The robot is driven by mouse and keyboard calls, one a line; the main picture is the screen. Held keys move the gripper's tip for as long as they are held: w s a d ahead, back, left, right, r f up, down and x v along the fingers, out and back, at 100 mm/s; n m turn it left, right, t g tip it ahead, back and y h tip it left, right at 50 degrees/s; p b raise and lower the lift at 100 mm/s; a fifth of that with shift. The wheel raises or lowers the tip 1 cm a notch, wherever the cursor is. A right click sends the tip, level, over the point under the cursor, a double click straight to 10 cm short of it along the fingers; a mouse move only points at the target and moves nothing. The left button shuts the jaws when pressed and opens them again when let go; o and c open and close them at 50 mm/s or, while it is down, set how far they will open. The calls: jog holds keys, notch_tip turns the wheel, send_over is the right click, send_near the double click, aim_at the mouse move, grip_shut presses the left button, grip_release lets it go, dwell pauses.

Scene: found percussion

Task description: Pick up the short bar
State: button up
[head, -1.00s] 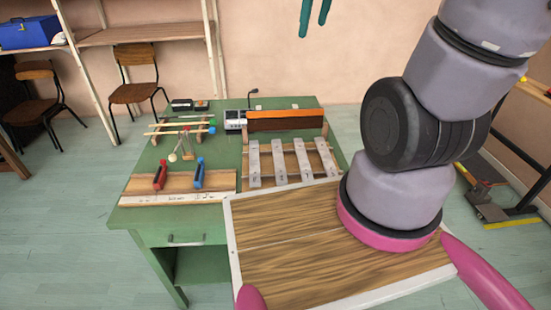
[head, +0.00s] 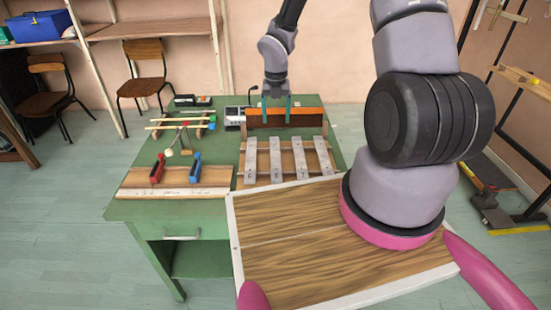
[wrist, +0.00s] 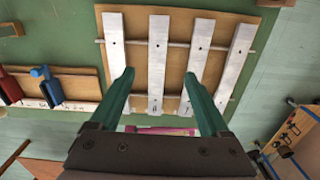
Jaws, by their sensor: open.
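Several flat metal bars lie side by side across a wooden frame on the green table. The rightmost bar (head: 322,155) looks the shortest; it also shows on the right in the wrist view (wrist: 232,62). The leftmost bar (head: 250,160) looks the longest. My gripper (head: 276,118) hangs fingers down in front of the long brown block, empty, with both teal fingers apart. In the wrist view its fingers (wrist: 159,75) frame the second bar from the left (wrist: 158,58), touching none visibly. The left finger partly hides the leftmost bar (wrist: 114,50).
The long brown block (head: 310,117) stands behind the bars, with a small grey-white device (head: 235,116) to its left. A board with a red clamp (head: 157,168) and a blue clamp (head: 195,168) lies left of the bars. Mallets (head: 185,119) lie behind it.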

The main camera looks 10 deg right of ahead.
send_over(275, 147)
notch_tip(275, 147, down, 5)
jog(key=shift+f, duration=0.1)
jog(key=shift+w+f, duration=0.15)
jog(key=shift+f, duration=2.9)
grip_shut()
